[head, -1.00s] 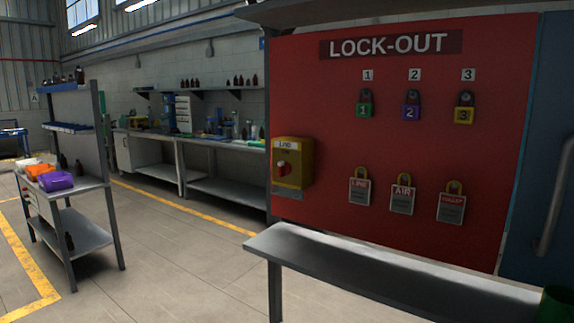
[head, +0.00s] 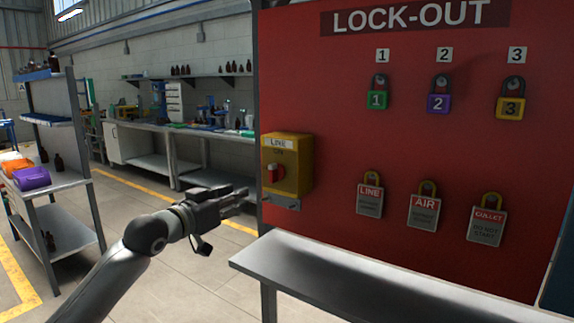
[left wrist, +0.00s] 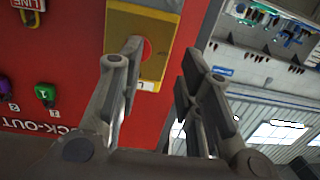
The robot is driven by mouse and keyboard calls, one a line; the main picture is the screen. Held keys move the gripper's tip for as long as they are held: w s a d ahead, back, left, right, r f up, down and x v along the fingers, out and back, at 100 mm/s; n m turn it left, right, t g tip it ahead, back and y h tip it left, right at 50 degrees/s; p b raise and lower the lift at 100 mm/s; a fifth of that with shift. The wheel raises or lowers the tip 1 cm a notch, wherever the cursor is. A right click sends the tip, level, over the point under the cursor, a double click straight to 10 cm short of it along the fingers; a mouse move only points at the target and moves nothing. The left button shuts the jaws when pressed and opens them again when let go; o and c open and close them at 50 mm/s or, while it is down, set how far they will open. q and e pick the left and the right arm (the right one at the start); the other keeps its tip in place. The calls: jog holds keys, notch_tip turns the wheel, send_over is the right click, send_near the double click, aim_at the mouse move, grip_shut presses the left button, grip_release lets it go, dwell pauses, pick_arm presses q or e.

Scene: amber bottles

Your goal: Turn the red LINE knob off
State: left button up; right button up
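The red LINE knob (head: 273,173) sits on the left-facing front of a yellow box (head: 299,165) on the red lock-out board. In the left wrist view, the knob (left wrist: 146,50) shows partly behind a finger, on the yellow box (left wrist: 157,25). My left gripper (head: 243,197) is left of the box and slightly below the knob, apart from it. In the left wrist view its two fingers (left wrist: 161,57) are spread, with nothing between them. My right gripper is not in view.
A grey shelf (head: 290,255) juts out below the board (head: 330,110). A cart with bins (head: 32,178) stands at left. Floor between cart and board is open.

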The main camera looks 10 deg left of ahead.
pick_arm(q)
jog(key=h, duration=0.1)
send_near(270, 167)
jog(key=s+a, duration=0.1)
jog(key=m, duration=0.1)
jog(key=p+x, duration=0.1)
jog(key=x, duration=0.4)
jog(key=p+x, duration=0.1)
jog(key=x, duration=0.2)
jog(key=shift+d+p, duration=0.3)
jog(key=shift+d, duration=0.05)
jog(key=shift+x, duration=0.85)
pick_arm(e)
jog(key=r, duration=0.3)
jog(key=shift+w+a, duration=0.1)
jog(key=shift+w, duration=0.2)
pick_arm(q)
grip_shut()
